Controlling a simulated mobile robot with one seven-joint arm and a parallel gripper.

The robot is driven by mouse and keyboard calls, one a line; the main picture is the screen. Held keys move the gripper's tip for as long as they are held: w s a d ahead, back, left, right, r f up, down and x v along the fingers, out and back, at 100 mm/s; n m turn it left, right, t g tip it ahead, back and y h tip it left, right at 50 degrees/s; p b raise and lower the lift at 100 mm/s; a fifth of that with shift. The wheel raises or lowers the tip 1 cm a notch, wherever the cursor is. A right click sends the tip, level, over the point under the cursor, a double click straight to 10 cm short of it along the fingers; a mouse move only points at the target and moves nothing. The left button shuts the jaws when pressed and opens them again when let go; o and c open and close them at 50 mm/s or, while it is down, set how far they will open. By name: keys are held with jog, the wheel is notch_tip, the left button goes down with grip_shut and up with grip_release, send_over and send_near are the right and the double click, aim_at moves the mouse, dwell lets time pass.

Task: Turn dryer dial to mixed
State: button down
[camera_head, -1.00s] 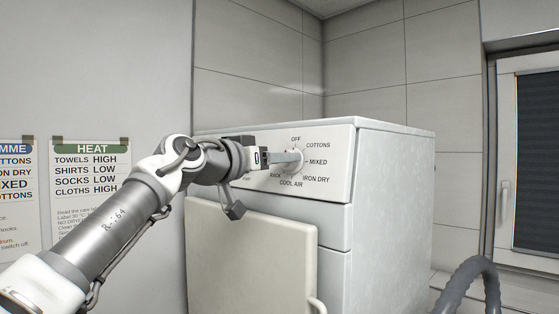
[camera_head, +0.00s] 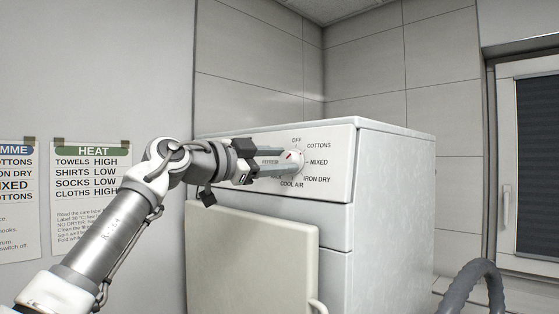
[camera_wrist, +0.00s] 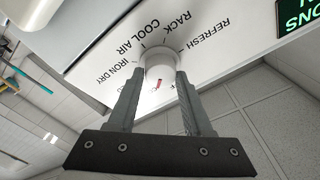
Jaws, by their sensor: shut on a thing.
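The dryer dial (camera_head: 296,163) is a round white knob on the dryer's front panel, with OFF, COTTONS, MIXED, IRON DRY and COOL AIR printed around it. A short red mark shows on it, slanting up and to the right in the head view; I cannot tell exactly which label it lines up with. MIXED (camera_head: 318,162) is printed to the dial's right. My gripper (camera_head: 284,161) is shut on the dial, one finger on each side. The wrist view shows the dial (camera_wrist: 160,66) between the fingertips.
The white dryer (camera_head: 385,200) stands near a tiled corner, with a pale door panel (camera_head: 250,255) below the dial. Posters (camera_head: 91,185) hang on the left wall. A grey hose (camera_head: 475,275) and a window (camera_head: 535,155) are on the right.

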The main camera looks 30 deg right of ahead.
jog(key=m, duration=0.2)
jog(key=m+g+p, duration=0.1)
jog(key=m, duration=0.2)
jog(key=shift+w+r+g, duration=0.1)
jog(key=shift+r+g, duration=0.05)
jog(key=shift+g, duration=0.15)
jog(key=shift+m+g+p, duration=0.4)
jog(key=shift+m+p, duration=0.3)
jog(key=shift+m, duration=1.2)
jog(key=shift+c, duration=1.6)
grip_release()
jog(key=shift+a, duration=0.1)
jog(key=s+a, duration=0.3)
jog(key=a, duration=1.4)
jog(key=shift+r+b, duration=0.35)
jog(key=shift+r, duration=0.05)
